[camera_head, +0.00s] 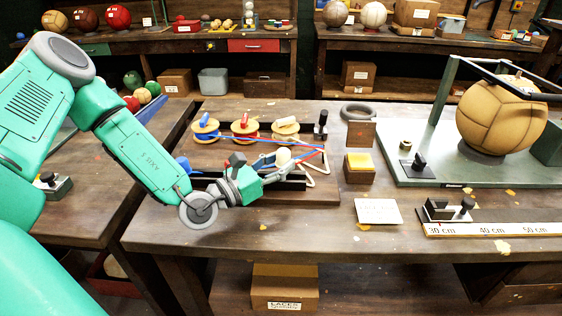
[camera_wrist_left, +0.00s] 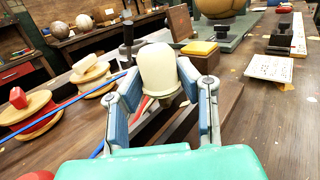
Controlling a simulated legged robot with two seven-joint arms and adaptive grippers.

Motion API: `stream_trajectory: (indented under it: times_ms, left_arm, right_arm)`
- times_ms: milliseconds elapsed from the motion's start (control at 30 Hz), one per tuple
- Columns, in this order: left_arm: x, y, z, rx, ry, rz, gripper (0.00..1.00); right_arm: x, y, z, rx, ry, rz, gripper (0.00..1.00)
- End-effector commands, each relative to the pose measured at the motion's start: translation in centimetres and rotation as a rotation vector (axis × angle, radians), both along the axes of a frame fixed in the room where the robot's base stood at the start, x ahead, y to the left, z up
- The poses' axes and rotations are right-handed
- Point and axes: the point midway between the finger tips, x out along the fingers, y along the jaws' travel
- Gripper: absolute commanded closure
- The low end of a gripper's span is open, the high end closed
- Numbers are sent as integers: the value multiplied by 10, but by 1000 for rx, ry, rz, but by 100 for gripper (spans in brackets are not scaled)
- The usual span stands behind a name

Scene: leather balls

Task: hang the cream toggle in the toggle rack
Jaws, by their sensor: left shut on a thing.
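The cream toggle (camera_head: 283,156) is a rounded, pale peg. It also shows large in the left wrist view (camera_wrist_left: 158,68), upright between the fingers. My left gripper (camera_head: 287,159) is shut on it, with a blue-padded finger on each side, and its lower end is partly hidden. The gripper is over a wooden board (camera_head: 325,196) on the bench. I cannot tell whether the toggle touches the rail.
Spools with blue (camera_head: 205,126), red (camera_head: 243,127) and cream (camera_head: 286,129) tops stand behind the rail. A dark post (camera_head: 321,127), a yellow-topped block (camera_head: 359,166) and a white card (camera_head: 378,211) are to the right.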

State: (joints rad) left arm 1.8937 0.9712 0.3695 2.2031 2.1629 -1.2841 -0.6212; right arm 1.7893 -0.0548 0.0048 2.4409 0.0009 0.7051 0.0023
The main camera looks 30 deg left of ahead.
Motion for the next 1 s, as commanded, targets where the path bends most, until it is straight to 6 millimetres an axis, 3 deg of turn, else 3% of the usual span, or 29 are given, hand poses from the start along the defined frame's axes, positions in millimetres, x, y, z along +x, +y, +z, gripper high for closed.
stream_trajectory:
  times_ms: [1000]
  left_arm:
    - [0,3,-16,-2,0,0,98]
  right_arm:
    - [0,0,-10,0,0,0,77]
